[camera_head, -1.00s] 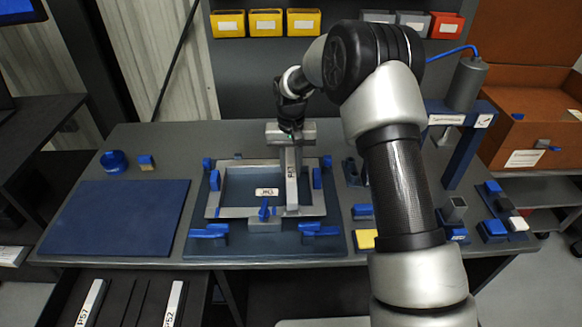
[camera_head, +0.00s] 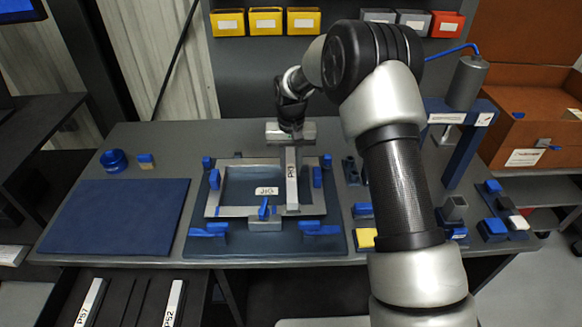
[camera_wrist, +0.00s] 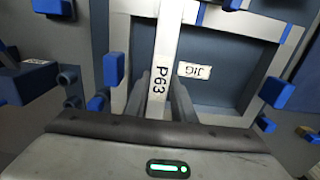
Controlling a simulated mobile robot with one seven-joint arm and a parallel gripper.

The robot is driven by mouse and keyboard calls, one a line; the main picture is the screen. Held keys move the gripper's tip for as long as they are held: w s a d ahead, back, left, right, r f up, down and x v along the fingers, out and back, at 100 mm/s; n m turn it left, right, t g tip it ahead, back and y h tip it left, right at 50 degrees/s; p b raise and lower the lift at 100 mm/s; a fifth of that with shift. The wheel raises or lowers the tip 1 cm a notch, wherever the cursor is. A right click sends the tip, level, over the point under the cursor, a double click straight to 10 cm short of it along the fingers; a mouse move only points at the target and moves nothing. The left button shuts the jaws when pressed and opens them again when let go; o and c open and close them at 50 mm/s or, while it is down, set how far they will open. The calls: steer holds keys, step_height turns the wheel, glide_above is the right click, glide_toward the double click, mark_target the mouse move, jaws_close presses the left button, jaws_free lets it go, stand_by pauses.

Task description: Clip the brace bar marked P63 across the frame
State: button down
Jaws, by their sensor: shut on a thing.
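The bar marked P63 (camera_head: 292,190) is pale grey and runs back to front over the right part of the grey frame (camera_head: 235,212). Its near end is over the front rail; I cannot tell whether it touches. My gripper (camera_head: 290,141) is shut on the bar near its far end. In the wrist view the bar (camera_wrist: 165,45) passes between the fingers of my gripper (camera_wrist: 161,98), its P63 label facing up. The frame (camera_wrist: 118,35) lies on the dark blue jig board (camera_head: 270,246), with blue clips (camera_head: 317,177) around it. The bar's gripped end is partly hidden.
A blue mat (camera_head: 115,217) lies clear at the left. An open drawer below holds bars marked P57 (camera_head: 90,303) and P52 (camera_head: 174,303). A blue press-like stand (camera_head: 461,150) and small blocks (camera_head: 493,229) stand at the right. Bins (camera_head: 265,21) hang behind.

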steer(key=shift+f+b, duration=0.55)
steer(key=shift+f, duration=0.25)
stand_by(0.6)
steer(key=c, duration=1)
jaws_free()
steer(key=shift+r, duration=0.1)
steer(key=shift+r+p, duration=2.05)
steer(key=shift+r, duration=1.35)
